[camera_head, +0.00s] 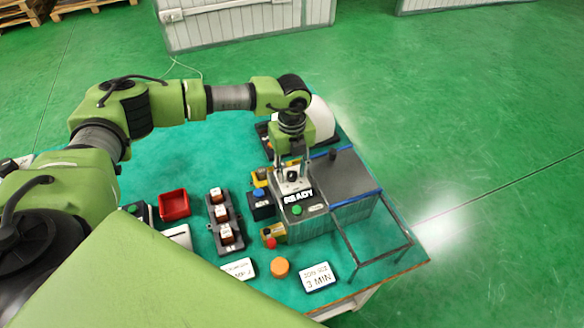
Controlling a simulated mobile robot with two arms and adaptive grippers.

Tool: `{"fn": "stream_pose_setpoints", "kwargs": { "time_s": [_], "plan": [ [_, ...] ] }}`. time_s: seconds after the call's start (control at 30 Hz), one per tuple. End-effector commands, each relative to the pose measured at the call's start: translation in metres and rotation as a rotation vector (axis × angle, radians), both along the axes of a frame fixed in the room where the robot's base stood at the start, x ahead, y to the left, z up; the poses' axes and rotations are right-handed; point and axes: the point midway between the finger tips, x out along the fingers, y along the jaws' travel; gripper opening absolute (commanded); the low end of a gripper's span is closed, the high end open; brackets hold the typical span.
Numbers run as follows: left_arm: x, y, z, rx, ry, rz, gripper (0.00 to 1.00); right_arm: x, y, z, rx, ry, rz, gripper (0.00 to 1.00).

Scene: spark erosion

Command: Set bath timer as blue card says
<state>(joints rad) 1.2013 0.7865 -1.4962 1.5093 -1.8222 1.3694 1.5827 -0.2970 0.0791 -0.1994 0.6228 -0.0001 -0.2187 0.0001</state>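The blue-edged card (318,278) lies at the table's front edge; its print is upside down to me and seems to read 3 MIN, with a smaller line too small to read. The grey bath unit (345,172) stands at the table's right, with a READY display (299,197), a green button (297,210) and a small dark-topped knob (292,174) on its control part. My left gripper (291,168) points down over this knob, fingers apart on either side of it. I cannot tell whether they touch it. My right gripper is not in view.
A red tray (174,205), a dark rack with several brown-and-white blocks (225,225), an orange disc (280,267) and another white card (239,268) lie on the teal table. A thin dark frame (375,255) stands right of the unit.

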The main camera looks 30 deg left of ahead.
Motion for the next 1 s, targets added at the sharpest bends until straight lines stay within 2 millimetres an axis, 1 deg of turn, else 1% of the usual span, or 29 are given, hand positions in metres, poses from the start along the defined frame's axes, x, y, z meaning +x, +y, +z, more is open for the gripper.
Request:
{"fn": "stream_pose_setpoints", "kwargs": {
  "time_s": [0.27, 0.3, 0.37, 0.4, 0.77, 1.0],
  "plan": [
    [0.0, 0.0, -0.002, 0.0, 0.0, -0.001, 0.37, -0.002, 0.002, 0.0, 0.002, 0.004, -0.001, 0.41],
    [0.0, 0.0, -0.002, 0.0, 0.0, -0.001, 0.27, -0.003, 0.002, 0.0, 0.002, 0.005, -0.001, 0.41],
    [0.0, 0.0, -0.002, -0.001, 0.001, -0.001, 0.11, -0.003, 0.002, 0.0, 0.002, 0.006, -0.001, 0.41],
    [0.0, 0.0, -0.002, -0.001, 0.001, -0.001, 0.01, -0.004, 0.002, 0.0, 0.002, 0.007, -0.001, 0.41],
    [0.0, 0.0, -0.002, -0.001, 0.0, -0.027, 0.0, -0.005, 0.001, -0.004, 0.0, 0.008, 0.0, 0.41],
    [0.0, -0.001, -0.004, -0.002, -0.001, -0.147, 0.0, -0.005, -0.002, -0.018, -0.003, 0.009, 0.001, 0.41]
  ]
}}
